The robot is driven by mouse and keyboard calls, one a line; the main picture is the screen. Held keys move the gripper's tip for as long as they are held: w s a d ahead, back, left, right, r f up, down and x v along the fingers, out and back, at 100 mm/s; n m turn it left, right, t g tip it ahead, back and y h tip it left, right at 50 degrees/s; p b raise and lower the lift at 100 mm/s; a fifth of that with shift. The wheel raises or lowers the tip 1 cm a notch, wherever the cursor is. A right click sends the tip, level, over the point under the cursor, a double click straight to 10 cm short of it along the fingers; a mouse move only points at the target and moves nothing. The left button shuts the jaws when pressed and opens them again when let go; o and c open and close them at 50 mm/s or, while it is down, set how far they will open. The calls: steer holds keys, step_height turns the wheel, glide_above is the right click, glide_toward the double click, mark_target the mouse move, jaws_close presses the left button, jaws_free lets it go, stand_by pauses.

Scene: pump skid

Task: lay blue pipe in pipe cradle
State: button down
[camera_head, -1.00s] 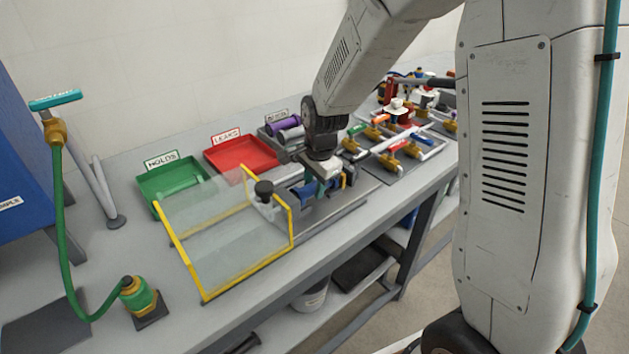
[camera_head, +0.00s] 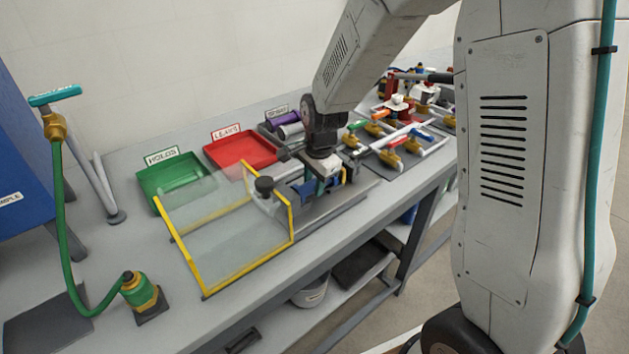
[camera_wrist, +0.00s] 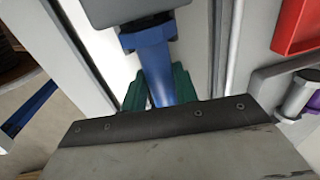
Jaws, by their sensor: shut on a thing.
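The blue pipe (camera_wrist: 158,78) runs up the middle of the wrist view, with a wider blue collar near its upper end. The green jaws of my gripper (camera_wrist: 160,92) are shut on it, one on each side. In the head view my gripper (camera_head: 319,184) is low over the bench, beside the yellow-edged clear guard. Only part of the blue pipe (camera_head: 303,189) shows there. The dark grey rack that looks like the pipe cradle (camera_wrist: 262,88) is at the right of the wrist view, holding a grey and a purple pipe. My arm partly hides it in the head view.
The clear guard (camera_head: 291,222) and a black-knobbed fitting (camera_head: 264,187) stand close left of my gripper. A red tray (camera_head: 270,160) and a green tray (camera_head: 150,190) lie behind. Several valves with coloured handles (camera_head: 395,145) are to the right.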

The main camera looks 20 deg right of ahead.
steer(key=c, duration=1)
jaws_free()
steer(key=r, duration=0.5)
steer(key=s+r, duration=0.1)
steer(key=r, duration=0.1)
steer(key=shift+d+r, duration=0.2)
steer(key=shift+r, duration=0.2)
steer(key=s+d+r+n, duration=0.1)
steer(key=s+r+n, duration=0.3)
steer(key=s, duration=0.5)
steer(key=s+d+r+n, duration=0.1)
steer(key=s+r+n, duration=0.2)
steer(key=s, duration=0.7)
steer(key=s+d+r+n, duration=0.1)
steer(key=s+r+n, duration=0.3)
steer(key=s+n, duration=0.3)
steer(key=s, duration=0.2)
steer(key=shift+s+r+h, duration=0.3)
steer(key=shift+s+r, duration=0.05)
steer(key=shift+s, duration=0.05)
